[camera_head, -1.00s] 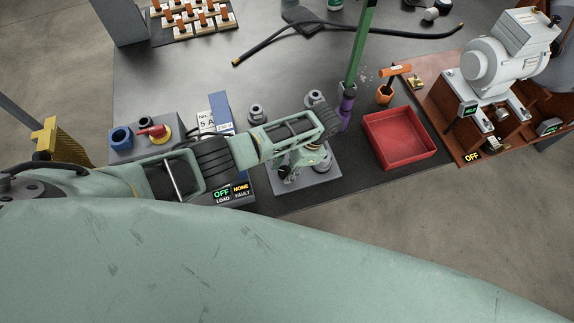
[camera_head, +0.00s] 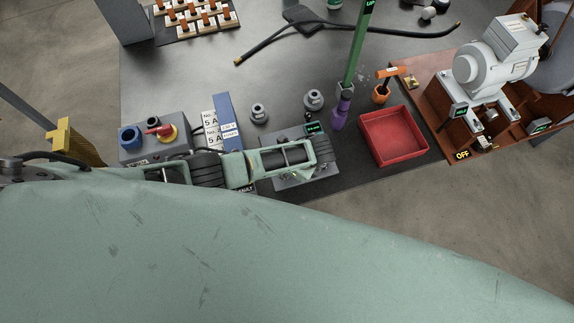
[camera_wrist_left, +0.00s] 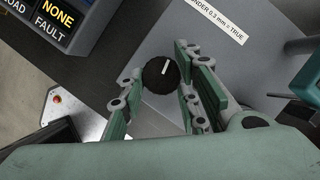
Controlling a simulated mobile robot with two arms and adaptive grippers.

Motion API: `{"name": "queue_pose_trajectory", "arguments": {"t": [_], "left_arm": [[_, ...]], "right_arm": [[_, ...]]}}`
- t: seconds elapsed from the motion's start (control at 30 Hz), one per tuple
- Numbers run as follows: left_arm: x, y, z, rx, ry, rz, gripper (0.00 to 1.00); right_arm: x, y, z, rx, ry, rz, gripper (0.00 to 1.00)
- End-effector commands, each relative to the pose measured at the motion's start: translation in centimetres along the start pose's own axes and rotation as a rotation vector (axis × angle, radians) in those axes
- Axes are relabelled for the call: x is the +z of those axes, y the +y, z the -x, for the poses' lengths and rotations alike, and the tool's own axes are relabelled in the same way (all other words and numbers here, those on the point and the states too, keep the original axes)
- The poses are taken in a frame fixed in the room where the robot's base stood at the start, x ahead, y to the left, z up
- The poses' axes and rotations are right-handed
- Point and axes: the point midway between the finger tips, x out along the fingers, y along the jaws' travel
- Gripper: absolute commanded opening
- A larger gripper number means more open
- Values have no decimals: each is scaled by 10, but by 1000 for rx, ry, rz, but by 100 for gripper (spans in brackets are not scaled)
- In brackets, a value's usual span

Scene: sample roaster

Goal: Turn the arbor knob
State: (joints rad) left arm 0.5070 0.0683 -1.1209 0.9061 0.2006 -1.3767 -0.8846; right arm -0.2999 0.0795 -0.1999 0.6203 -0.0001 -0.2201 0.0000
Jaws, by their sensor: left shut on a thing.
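The arbor knob (camera_wrist_left: 161,74) is a round black knob with a white mark, seen between the fingers of my left gripper (camera_wrist_left: 158,92) in the left wrist view. The gripper is shut on it, with one finger on each side. In the head view my left arm reaches in from the left and ends over a grey block (camera_head: 330,175) at the table's front edge. The arm hides the knob there. A small lit display (camera_head: 314,128) shows at the back of this block. My right gripper is not in view.
A grey control box (camera_head: 155,140) with a red switch is at left. Two grey round fittings (camera_head: 314,99) stand behind the arm. Open table lies farther back.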

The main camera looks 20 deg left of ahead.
Motion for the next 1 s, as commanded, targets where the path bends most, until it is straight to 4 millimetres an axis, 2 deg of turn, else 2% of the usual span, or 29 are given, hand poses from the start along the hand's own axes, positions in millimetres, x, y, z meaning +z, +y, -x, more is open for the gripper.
{"name": "queue_pose_trajectory", "arguments": {"t": [0.03, 0.83, 0.87, 1.0], "left_arm": [[-6, 2, 3, -6, 12, -20, 4], [-6, 6, -1, -23, 11, -80, 4], [-6, 6, -1, -23, 10, -80, 32], [-5, 6, -1, -23, 8, -79, 44]], "right_arm": [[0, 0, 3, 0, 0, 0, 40], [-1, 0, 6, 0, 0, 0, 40], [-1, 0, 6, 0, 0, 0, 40], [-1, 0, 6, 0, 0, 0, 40]]}}
